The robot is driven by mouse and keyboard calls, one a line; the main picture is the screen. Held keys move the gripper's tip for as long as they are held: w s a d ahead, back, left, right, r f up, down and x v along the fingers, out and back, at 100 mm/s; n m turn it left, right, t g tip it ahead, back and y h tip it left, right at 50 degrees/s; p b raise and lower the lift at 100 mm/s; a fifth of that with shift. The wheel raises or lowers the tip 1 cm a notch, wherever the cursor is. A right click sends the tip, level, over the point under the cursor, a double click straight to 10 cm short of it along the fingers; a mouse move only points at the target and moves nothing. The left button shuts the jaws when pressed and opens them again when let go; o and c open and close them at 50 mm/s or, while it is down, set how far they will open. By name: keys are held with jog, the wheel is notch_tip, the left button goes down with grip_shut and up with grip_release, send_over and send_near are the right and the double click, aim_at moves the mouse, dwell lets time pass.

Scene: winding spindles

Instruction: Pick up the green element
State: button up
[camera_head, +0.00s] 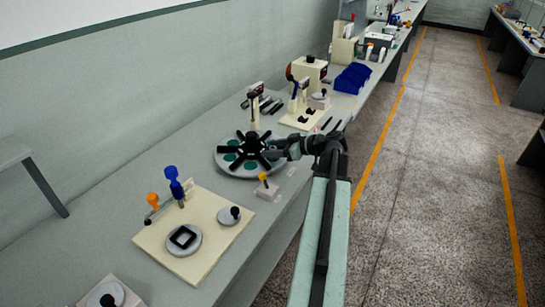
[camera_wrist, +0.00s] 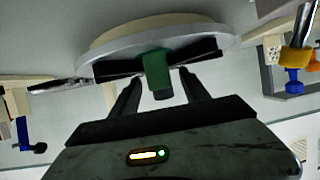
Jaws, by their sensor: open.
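In the wrist view, which looks upside down, a green element (camera_wrist: 156,66) with a dark end stands at the near edge of the grey round plate (camera_wrist: 100,66). My gripper (camera_wrist: 160,76) is open, with one dark finger on each side of the green element. I cannot tell whether either finger touches it. In the head view, the round plate (camera_head: 221,166) carries a black spoked star (camera_head: 250,145) and several green spots. My gripper (camera_head: 280,152) is at the plate's right side and hides part of it there.
A cream board (camera_head: 205,265) with blue and orange clamps stands nearer on the bench. A cream station (camera_head: 300,121) and blue bins (camera_head: 352,78) stand farther along. The floor aisle at right is clear.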

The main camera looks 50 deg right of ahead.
aim_at(274, 148)
grip_shut()
jog(key=shift+r, duration=0.1)
notch_tip(274, 148, up, 4)
jog(key=p, duration=0.3)
jog(key=shift+f+p, duration=0.25)
jog(key=shift+p, duration=0.1)
jog(key=shift+s+d+r, duration=0.15)
jog(key=shift+s+r, duration=0.1)
jog(key=s+d+p, duration=0.1)
jog(key=s+d, duration=0.6)
jog(key=s, duration=0.6)
jog(key=shift+s+d+r, duration=0.2)
jog(key=shift+s+r, duration=0.1)
jog(key=shift+r, duration=0.15)
